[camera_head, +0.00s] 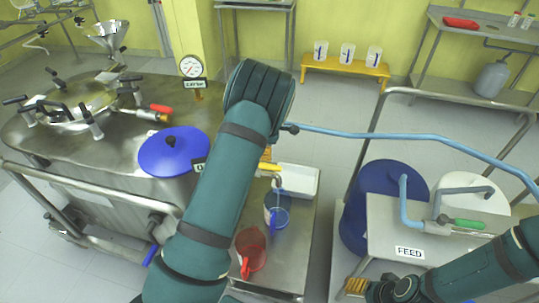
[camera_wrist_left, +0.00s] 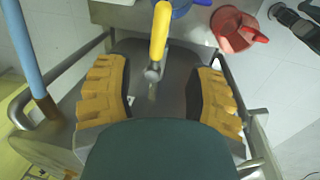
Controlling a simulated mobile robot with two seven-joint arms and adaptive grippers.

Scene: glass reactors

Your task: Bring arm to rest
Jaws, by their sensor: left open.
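My left arm reaches up across the middle of the head view. Its gripper (camera_head: 266,155) is mostly hidden behind the arm there. In the left wrist view my left gripper (camera_wrist_left: 162,97) is open, its orange-yellow pads wide apart and nothing held between them. A yellow valve handle (camera_wrist_left: 160,30) stands just beyond the pads, with its grey stem reaching toward the gap; it also shows in the head view (camera_head: 269,167). My right gripper (camera_head: 356,286) is low at the right, below the feed stand; I cannot tell its opening.
A blue jug (camera_head: 279,216) and a red jug (camera_head: 251,251) stand on a steel table beside my left arm. The steel reactor (camera_head: 110,160) with a blue lid (camera_head: 173,151) fills the left. A blue pipe (camera_head: 400,136) crosses toward blue and white drums (camera_head: 355,220) at right.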

